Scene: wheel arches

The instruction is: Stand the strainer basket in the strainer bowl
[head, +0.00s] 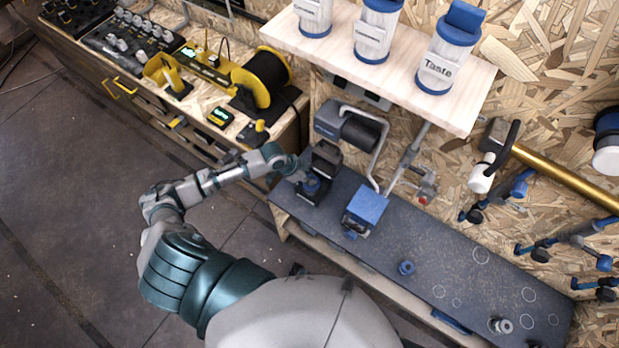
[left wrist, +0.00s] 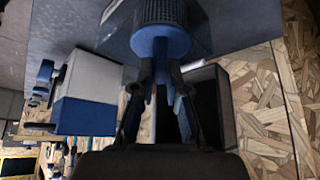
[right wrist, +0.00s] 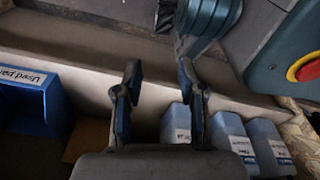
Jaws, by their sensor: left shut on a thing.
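In the left wrist view my left gripper (left wrist: 160,78) is shut on the blue end of the strainer basket (left wrist: 160,12), a dark ribbed or meshed cylinder with a blue collar. In the head view this gripper (head: 306,180) is at a black block-like unit (head: 320,160) at the left end of the dark bench; its fingers and the basket are mostly hidden. I cannot clearly identify the strainer bowl or tell whether the basket is inside it. My right gripper (right wrist: 160,85) is open and empty in the right wrist view, and out of the head view.
A blue-topped box (head: 367,205) stands right of my left gripper. A blue ring (head: 406,268) and a grey ringed part (head: 501,325) lie on the dark bench (head: 450,255). A shelf (head: 470,95) with labelled canisters overhangs it. A blue bin (right wrist: 35,100) shows near my right gripper.

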